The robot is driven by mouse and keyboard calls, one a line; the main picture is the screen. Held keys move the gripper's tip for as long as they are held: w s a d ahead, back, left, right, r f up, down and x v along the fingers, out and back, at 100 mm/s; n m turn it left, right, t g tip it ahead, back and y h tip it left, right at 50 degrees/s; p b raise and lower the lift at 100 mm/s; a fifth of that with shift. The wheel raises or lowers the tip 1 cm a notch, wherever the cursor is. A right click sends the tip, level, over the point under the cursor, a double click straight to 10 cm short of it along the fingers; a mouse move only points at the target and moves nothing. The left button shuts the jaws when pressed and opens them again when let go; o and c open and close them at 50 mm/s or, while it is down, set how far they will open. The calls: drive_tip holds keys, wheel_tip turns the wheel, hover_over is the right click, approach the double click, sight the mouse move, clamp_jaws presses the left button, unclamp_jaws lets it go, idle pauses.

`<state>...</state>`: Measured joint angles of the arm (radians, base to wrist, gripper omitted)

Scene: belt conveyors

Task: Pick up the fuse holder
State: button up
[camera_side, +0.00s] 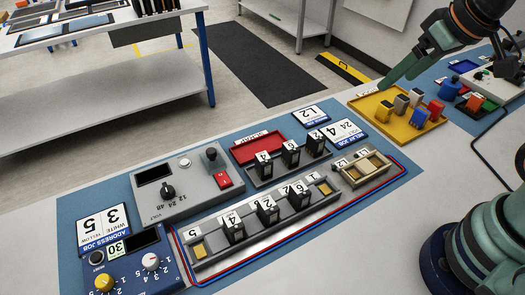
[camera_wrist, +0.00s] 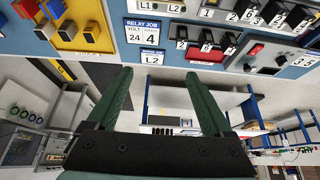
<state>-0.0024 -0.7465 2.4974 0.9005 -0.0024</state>
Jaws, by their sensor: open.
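A yellow tray (camera_side: 366,104) at the right in the side view holds several small blocks: a yellow one (camera_side: 384,111), two grey-topped ones (camera_side: 401,103), a blue one (camera_side: 419,118) and a red one (camera_side: 436,110). I cannot tell for certain which of them is the fuse holder. The tray also shows at the upper left in the wrist view (camera_wrist: 70,45). My gripper (camera_side: 382,87) is above and behind the tray, slanting down to the left. In the wrist view its green fingers (camera_wrist: 166,75) are apart with nothing between them.
A grey rail (camera_side: 290,228) with black numbered modules lies on the blue mat. A voltage box (camera_side: 185,187) with a knob, a red bin (camera_side: 258,147) and label cards stand near it. Coloured bins and a button box are at the far right.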

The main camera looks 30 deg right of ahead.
drive_tip(key=w+a+n+g+y, duration=0.1)
drive_tip(key=w+a+n+g, duration=0.15)
drive_tip(key=a+n, duration=0.4)
drive_tip(key=n+g+h, duration=0.1)
drive_tip(key=n+g, duration=0.2)
drive_tip(key=n, duration=0.9)
hover_over(233, 221)
wheel_tip(233, 221, down, 10)
drive_tip(key=shift+m, duration=0.25)
drive_tip(key=f, duration=0.7)
drive_tip(key=shift+s+d, duration=0.2)
drive_tip(key=shift+d, duration=0.05)
drive_tip(key=f, duration=0.4)
drive_tip(key=shift+w+a+f, duration=0.15)
drive_tip(key=shift+a+f, duration=0.1)
drive_tip(key=shift+f, duration=0.15)
clamp_jaws()
